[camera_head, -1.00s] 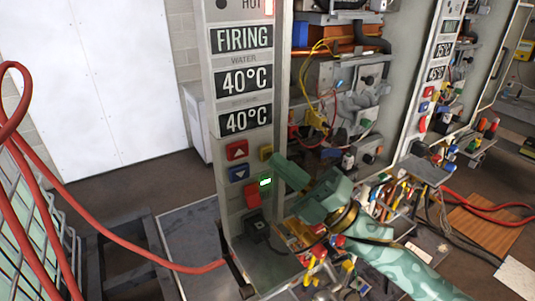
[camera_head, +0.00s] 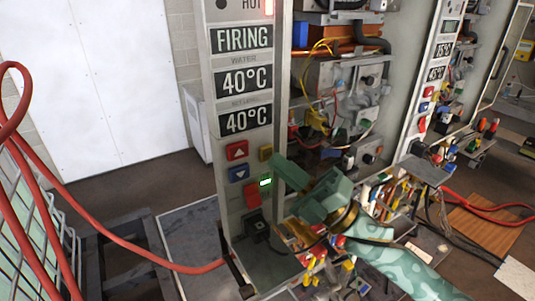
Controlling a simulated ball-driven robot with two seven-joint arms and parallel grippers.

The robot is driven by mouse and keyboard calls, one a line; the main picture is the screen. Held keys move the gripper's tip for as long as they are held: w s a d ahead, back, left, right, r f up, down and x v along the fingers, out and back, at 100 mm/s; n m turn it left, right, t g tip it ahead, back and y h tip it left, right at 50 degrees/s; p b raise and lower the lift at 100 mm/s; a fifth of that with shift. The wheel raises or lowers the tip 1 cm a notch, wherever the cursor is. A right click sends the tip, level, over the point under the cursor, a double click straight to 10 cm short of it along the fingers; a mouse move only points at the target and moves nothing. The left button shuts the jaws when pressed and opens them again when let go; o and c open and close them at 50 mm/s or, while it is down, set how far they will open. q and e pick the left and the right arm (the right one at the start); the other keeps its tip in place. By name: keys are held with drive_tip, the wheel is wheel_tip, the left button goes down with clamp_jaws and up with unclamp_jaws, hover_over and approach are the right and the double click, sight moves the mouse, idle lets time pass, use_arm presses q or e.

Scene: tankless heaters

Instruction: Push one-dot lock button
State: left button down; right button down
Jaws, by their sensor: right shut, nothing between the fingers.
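The near heater's control panel (camera_head: 215,120) stands upright at the centre. Its lower part carries a red up-arrow button (camera_head: 237,150), a blue down-arrow button (camera_head: 239,172), a yellow button (camera_head: 266,152), a small green-lit piece (camera_head: 265,182) and a red button (camera_head: 252,195). I cannot make out dot marks on any button, so which one is the one-dot lock button cannot be told. My teal right gripper (camera_head: 279,165) is shut and empty. Its tip is at the panel's right edge, just below the yellow button and right of the green light; contact cannot be told. My left gripper is out of view.
The displays (camera_head: 245,82) read FIRING, 40°C and 40°C. Opened heater internals with wires and pipes (camera_head: 345,90) stand right of the panel. A second panel (camera_head: 437,75) is farther right. Red hoses (camera_head: 105,235) run at left. Several coloured valves and fittings crowd below my gripper.

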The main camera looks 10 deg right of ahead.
drive_tip(key=shift+w, duration=0.1)
idle(0.5)
drive_tip(key=shift+w+a, duration=0.15)
drive_tip(key=shift+w, duration=0.2)
drive_tip(key=shift+w, duration=0.2)
idle(0.4)
drive_tip(key=shift+s, duration=0.1)
drive_tip(key=shift+s+d, duration=0.2)
drive_tip(key=shift+s, duration=0.35)
drive_tip(key=s, duration=0.2)
drive_tip(key=s+d, duration=0.2)
drive_tip(key=s, duration=0.1)
drive_tip(key=shift+s, duration=0.3)
